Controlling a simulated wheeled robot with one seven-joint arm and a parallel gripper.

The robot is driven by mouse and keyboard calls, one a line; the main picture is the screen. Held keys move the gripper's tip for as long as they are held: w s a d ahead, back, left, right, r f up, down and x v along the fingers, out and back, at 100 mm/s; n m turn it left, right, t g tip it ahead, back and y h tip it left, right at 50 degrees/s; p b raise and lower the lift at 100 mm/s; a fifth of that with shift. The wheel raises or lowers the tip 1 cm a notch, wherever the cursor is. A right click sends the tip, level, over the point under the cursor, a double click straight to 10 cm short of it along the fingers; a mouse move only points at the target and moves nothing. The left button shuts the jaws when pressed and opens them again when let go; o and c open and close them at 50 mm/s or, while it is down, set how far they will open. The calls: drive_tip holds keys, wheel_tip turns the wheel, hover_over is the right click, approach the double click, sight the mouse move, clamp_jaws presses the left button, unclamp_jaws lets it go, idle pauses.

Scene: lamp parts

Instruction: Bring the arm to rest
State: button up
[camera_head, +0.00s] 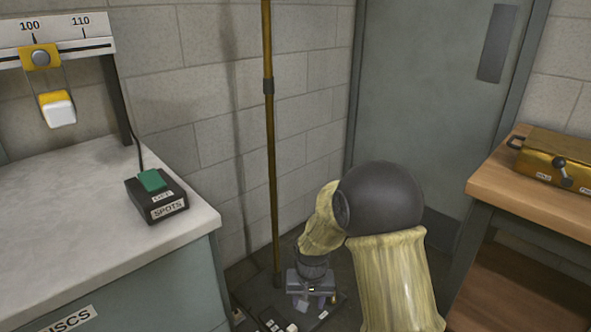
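My arm shows at the lower middle, with pale yellow links and a large dark round joint. It bends over to the left and points down toward the floor. My gripper (306,298) is at its end, small and seen from above, over or in front of the dark base (265,305) at the foot of a brass pole (271,150). I cannot tell whether the gripper touches the base. Its fingers are too small and partly hidden to show whether they are open or shut, or whether they hold anything.
A grey counter (60,200) at left bears a black switch box (155,195) with a green rocker. A scale with a yellow slider (41,57) hangs above. At right, a wooden bench (500,185) holds a brass box (555,155). A grey door (430,110) stands behind.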

drive_tip(key=s+d+r+t+p, duration=0.2)
drive_tip(key=s+d+r+p, duration=0.2)
drive_tip(key=s+d+r, duration=0.95)
drive_tip(key=w+p+v, duration=0.2)
drive_tip(key=p+v, duration=1)
drive_tip(key=w+a+r+p+v, duration=0.1)
drive_tip(key=w+p+v, duration=0.2)
drive_tip(key=p+v, duration=1)
drive_tip(key=w+a+r+p+v, duration=0.1)
drive_tip(key=w+p+v, duration=0.2)
drive_tip(key=p+v, duration=0.9)
drive_tip(key=shift+r+p, duration=0.3)
drive_tip(key=shift+r, duration=0.1)
